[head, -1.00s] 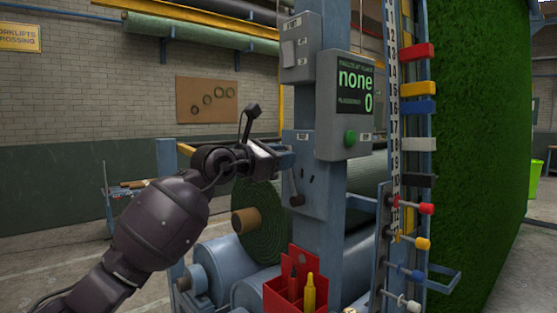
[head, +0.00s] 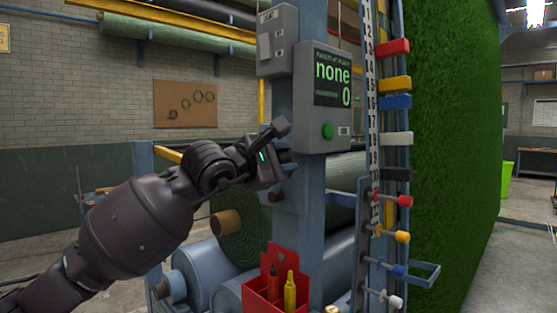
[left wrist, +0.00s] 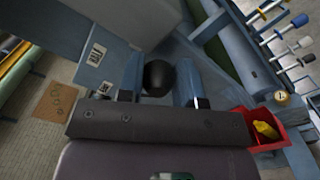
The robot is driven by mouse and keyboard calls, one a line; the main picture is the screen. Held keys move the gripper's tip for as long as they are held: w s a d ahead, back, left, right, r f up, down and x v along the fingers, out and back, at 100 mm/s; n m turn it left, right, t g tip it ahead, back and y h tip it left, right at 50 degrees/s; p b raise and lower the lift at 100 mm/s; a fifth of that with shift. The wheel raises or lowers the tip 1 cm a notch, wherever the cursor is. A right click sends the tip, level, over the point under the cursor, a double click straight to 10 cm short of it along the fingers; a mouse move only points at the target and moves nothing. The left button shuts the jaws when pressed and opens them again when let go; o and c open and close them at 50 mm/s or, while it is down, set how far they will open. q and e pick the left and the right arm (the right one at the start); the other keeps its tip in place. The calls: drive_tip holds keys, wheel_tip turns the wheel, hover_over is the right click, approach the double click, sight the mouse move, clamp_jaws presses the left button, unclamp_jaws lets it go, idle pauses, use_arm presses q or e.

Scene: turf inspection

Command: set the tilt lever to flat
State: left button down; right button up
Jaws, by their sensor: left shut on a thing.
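The tilt lever's black round knob (left wrist: 158,77) sits between the two blue-grey fingers of my left gripper (left wrist: 160,85) in the left wrist view. My left gripper (head: 284,164) is shut on it, in front of the blue-grey post in the head view. A dark knob (head: 277,196) shows just below the gripper; I cannot tell whether it is the same one. The lever's shaft and most of its plate are hidden behind the gripper. My right gripper is not in view.
A grey display box (head: 325,85) reading "none" and "0", with a green button, is above right of the gripper. Below are a red box (head: 262,297) with marker-like items and a green turf roll (head: 240,240). Coloured pegs (head: 401,236) stick out at the right.

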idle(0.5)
use_arm(q)
drive_tip(key=c, duration=0.8)
unclamp_jaws()
drive_tip(key=shift+f, duration=0.1)
drive_tip(key=shift+c, duration=0.2)
drive_tip(key=shift+s, duration=0.1)
drive_tip(key=v, duration=1)
drive_tip(key=shift+s+a+b, duration=0.25)
drive_tip(key=shift+a+b, duration=0.05)
drive_tip(key=shift+b, duration=0.1)
